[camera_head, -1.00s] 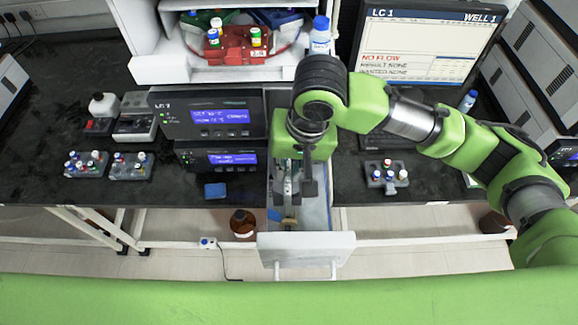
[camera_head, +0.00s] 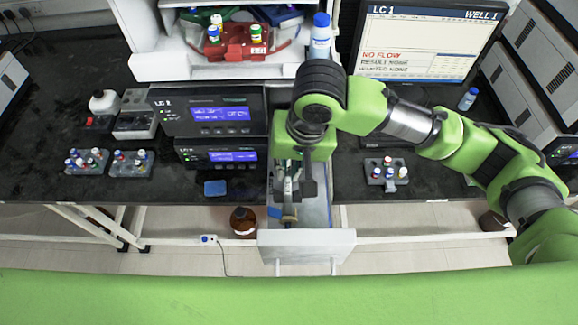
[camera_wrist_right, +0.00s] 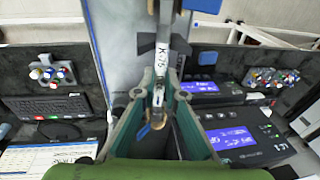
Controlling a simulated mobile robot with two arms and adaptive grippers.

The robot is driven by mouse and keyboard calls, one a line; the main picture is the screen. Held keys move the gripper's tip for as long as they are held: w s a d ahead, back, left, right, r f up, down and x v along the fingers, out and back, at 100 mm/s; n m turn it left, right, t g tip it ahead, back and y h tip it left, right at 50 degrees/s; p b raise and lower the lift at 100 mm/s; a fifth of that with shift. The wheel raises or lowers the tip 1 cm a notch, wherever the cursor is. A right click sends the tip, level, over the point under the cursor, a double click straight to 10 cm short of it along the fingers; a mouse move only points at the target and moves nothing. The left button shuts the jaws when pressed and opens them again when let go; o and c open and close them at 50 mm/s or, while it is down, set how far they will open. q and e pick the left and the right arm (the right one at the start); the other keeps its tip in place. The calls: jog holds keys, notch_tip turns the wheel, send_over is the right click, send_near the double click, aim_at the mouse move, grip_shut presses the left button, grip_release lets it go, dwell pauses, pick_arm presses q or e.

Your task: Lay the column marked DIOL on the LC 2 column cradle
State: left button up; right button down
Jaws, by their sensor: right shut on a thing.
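My right gripper (camera_head: 295,190) points down into the open drawer (camera_head: 315,238) in the head view. In the right wrist view the gripper (camera_wrist_right: 160,92) is shut on a slim column (camera_wrist_right: 163,58) with a white label. The label's print is only partly legible, so I cannot tell whether it reads DIOL. A brass-coloured end of the column (camera_head: 289,215) shows near the drawer's front. The LC 2 instrument (camera_head: 208,110) is left of the drawer. I cannot make out its column cradle. My left gripper is not in view.
A blue item (camera_head: 274,212) lies in the drawer beside the column. A blue block (camera_head: 215,188) lies on the bench left of the drawer. Vial racks (camera_head: 131,164) stand further left, another (camera_head: 386,174) to the right. A monitor (camera_head: 425,42) stands behind.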

jog(key=c, duration=2)
grip_release()
jog(key=r, duration=0.4)
jog(key=s+d+r, duration=0.1)
jog(key=r, duration=0.6)
jog(key=shift+s+d+r, duration=0.2)
jog(key=shift+d+r, duration=0.2)
